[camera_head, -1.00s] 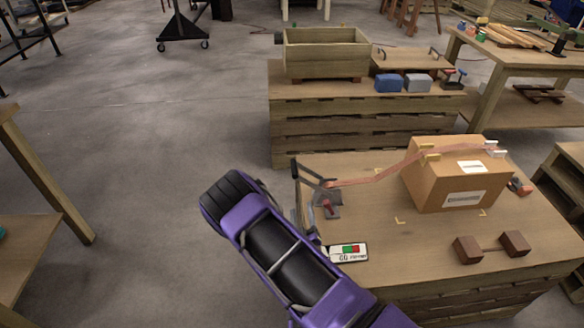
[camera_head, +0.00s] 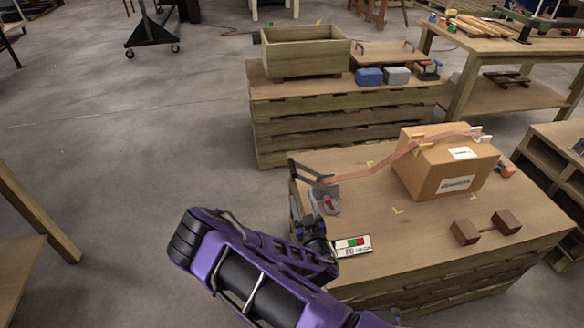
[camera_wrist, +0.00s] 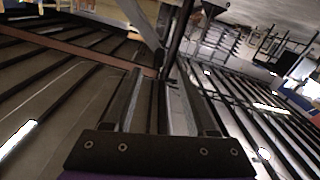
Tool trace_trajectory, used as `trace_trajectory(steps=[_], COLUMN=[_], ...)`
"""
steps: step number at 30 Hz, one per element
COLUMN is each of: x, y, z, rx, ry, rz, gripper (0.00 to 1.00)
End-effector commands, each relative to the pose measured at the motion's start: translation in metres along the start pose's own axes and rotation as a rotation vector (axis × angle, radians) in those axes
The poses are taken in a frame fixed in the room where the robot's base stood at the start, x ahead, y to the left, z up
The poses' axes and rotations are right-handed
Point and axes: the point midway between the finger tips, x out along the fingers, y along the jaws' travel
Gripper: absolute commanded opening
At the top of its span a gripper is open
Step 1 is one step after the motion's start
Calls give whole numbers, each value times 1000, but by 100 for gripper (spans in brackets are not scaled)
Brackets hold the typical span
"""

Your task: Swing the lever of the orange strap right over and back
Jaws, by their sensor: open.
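The orange strap (camera_head: 400,155) runs from a grey buckle (camera_head: 326,190) at the table's left edge over a cardboard box (camera_head: 447,170). The strap also crosses the upper left of the wrist view (camera_wrist: 70,46). Its dark lever (camera_head: 306,169) sticks up and left from the buckle, and a dark bar that looks like this lever stands past the fingers in the wrist view (camera_wrist: 177,38). My gripper (camera_wrist: 165,82) is open, its two grey fingers just short of the bar with nothing clearly between them. In the head view it is beside the buckle, partly hidden by my arm.
A small panel with green and red marks (camera_head: 352,245) lies close to my arm. A wooden planter box (camera_head: 305,50) stands on the pallet stack behind.

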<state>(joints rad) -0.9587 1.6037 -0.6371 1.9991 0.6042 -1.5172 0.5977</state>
Motion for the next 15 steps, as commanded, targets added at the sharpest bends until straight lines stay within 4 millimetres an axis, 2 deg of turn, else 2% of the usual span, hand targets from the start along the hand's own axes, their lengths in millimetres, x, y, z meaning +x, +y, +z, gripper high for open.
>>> trace_trajectory(steps=[15], x=[112], y=[0], z=[1], rx=[-1], ry=[4], rz=[-1], gripper=[57])
